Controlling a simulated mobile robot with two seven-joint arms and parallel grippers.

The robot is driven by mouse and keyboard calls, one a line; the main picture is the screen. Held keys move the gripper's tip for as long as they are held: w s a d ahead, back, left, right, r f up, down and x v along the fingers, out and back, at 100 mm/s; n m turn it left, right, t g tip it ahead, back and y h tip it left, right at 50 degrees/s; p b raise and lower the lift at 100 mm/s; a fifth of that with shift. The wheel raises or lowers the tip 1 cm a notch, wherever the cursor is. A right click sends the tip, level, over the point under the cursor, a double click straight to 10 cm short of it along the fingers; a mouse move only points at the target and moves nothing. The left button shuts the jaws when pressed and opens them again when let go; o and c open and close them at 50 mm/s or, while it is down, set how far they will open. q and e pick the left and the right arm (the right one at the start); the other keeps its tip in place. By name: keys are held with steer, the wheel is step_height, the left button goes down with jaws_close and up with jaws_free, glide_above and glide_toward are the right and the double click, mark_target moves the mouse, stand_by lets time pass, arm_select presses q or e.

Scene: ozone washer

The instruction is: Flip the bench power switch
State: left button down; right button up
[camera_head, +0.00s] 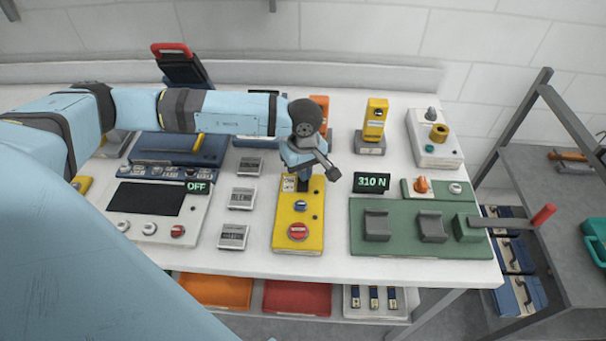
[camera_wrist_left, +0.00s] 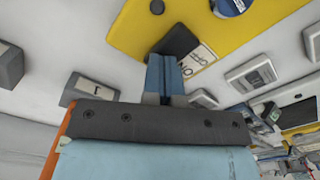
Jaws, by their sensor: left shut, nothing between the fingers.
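The yellow panel (camera_head: 312,222) lies on the white bench, with a blue knob (camera_head: 300,205), a red button (camera_head: 298,231) and a printed label (camera_head: 289,184) at its far end. A dark switch (camera_head: 304,184) sits beside that label, partly hidden by my left gripper (camera_head: 305,174). The gripper is shut and empty, pointing down at the switch. In the left wrist view, the closed blue fingers (camera_wrist_left: 161,75) overlap the dark switch (camera_wrist_left: 181,41), with the label (camera_wrist_left: 198,60) just right. I cannot tell whether they touch it. My right gripper is out of view.
A console with an OFF display (camera_head: 198,187) and several small grey blocks (camera_head: 242,197) lie left of the panel. A 310 N display (camera_head: 371,182) and a green fixture (camera_head: 405,245) stand close on the right. A yellow upright device (camera_head: 376,120) stands behind.

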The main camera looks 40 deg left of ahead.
arm_select(q)
steer(key=shift+r, duration=0.1)
steer(key=shift+r+p, duration=1.4)
steer(key=shift+r, duration=2.05)
steer(key=shift+f, duration=0.1)
